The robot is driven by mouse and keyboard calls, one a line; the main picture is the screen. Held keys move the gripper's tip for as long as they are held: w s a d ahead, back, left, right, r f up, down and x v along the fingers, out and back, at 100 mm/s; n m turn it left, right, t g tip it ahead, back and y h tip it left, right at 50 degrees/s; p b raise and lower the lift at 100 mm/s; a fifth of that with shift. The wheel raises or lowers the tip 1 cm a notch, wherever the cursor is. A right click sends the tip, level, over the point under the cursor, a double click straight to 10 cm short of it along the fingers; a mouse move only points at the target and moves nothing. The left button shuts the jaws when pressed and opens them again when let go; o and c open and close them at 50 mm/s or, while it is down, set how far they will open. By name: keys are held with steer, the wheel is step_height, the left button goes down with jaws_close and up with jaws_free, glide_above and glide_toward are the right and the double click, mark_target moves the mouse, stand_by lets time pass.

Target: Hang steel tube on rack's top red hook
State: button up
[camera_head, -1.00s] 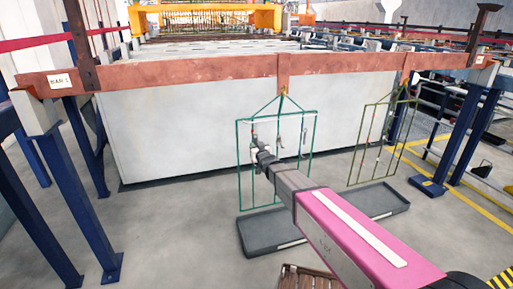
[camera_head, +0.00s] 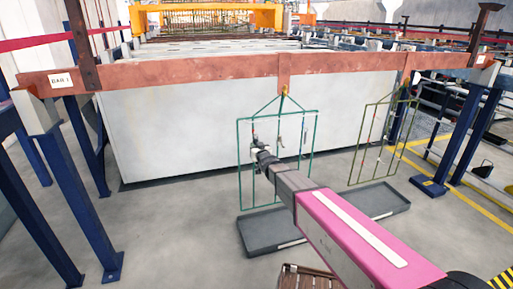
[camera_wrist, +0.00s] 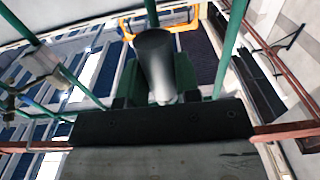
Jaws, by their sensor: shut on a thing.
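The green wire rack (camera_head: 315,135) hangs from the copper-coloured bar in the head view, in front of the pale tank. My gripper (camera_head: 255,158) is at the rack's left part, small and partly hidden by my wrist. In the wrist view a smooth grey steel tube (camera_wrist: 155,65) stands between the fingers of my gripper (camera_wrist: 155,98), which is shut on it. Green rack rods (camera_wrist: 228,50) pass on both sides of the tube. The top red hook cannot be made out clearly, and I cannot tell whether the tube touches it.
A second green rack (camera_head: 367,130) hangs to the right. A long grey tray (camera_head: 270,238) lies on the floor below both racks. The copper-coloured bar (camera_head: 180,72) spans above. A blurred metal part (camera_wrist: 42,65) is left of the tube. Blue posts stand at both sides.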

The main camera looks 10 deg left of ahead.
steer(key=o, duration=1.1)
steer(key=v, duration=1.1)
steer(key=s+d+f+m+g+h, duration=0.25)
steer(key=d+f+h, duration=0.2)
steer(key=d, duration=0.85)
steer(key=s+d+f+m+g+h, duration=0.15)
steer(key=d+f+g+h, duration=0.35)
steer(key=d, duration=0.8)
steer(key=s+d+f+g, duration=0.1)
steer(key=s+d+g, duration=0.1)
steer(key=s+d, duration=0.2)
steer(key=s+d+f+m+g, duration=0.1)
steer(key=s+d+g, duration=0.2)
steer(key=s+d, duration=0.2)
steer(key=s+d+f+m+g, duration=0.1)
steer(key=s+d+f+g, duration=0.1)
steer(key=s+d, duration=0.3)
steer(key=shift+s+d+g, duration=0.2)
steer(key=shift+d+g, duration=0.05)
steer(key=shift+g, duration=0.1)
